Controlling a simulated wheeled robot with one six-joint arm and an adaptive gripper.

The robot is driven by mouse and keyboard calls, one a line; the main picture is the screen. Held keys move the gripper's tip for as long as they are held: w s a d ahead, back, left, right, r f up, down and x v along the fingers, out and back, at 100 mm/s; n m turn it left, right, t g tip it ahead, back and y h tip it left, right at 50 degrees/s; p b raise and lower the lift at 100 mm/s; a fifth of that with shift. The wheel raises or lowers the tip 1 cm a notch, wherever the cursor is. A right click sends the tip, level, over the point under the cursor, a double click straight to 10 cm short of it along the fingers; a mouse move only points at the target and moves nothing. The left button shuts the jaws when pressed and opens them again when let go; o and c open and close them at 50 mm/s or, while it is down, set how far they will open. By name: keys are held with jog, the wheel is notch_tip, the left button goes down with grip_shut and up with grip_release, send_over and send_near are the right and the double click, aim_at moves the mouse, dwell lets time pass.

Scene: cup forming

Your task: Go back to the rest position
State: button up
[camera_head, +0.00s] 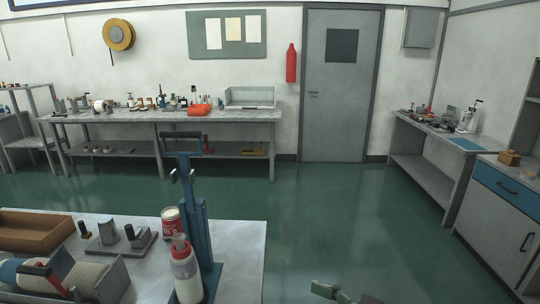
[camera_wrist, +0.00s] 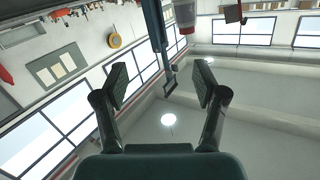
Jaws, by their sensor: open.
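My gripper (camera_wrist: 161,84) is open in the wrist view, its two dark fingers spread wide with nothing between the pads. Behind the gap I see walls, windows and ceiling, tilted in the picture. In the head view, small green-grey parts at the bottom edge, right of the near table (camera_head: 240,240), seem to belong to my arm or gripper; most of it is out of frame. A blue upright press (camera_head: 200,235) stands at the table's right side, with a white bottle (camera_head: 184,268) and a red-and-white can (camera_head: 171,219) beside it.
A brown tray (camera_head: 30,246), metal blocks (camera_head: 107,232) and a grey bin (camera_head: 112,286) occupy the near table's left. A long cluttered bench (camera_head: 235,117) lines the back wall. A side bench (camera_head: 425,124) and blue-drawer cabinet (camera_head: 500,192) stand right. The green floor (camera_head: 330,215) between is clear.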

jog(key=s+d+f+m+t+h, duration=0.25)
jog(key=s+f+m+h, duration=0.25)
jog(key=f, duration=0.5)
jog(key=s+d+f+m+t+h, duration=0.2)
jog(key=s+d+f+m+h, duration=0.3)
jog(key=f, duration=0.6)
jog(key=s+d+f+m+h, duration=0.1)
jog(key=s+f+h, duration=0.1)
jog(key=s, duration=0.4)
jog(key=s+d+f+m+h, duration=0.1)
jog(key=s+d, duration=0.1)
jog(key=s, duration=0.5)
jog(key=s+r+n+h, duration=0.1)
jog(key=s+r, duration=0.3)
jog(key=s, duration=0.8)
jog(key=shift+s+d+n+t, duration=0.2)
jog(key=shift+n+t, duration=0.25)
jog(key=shift+n, duration=0.35)
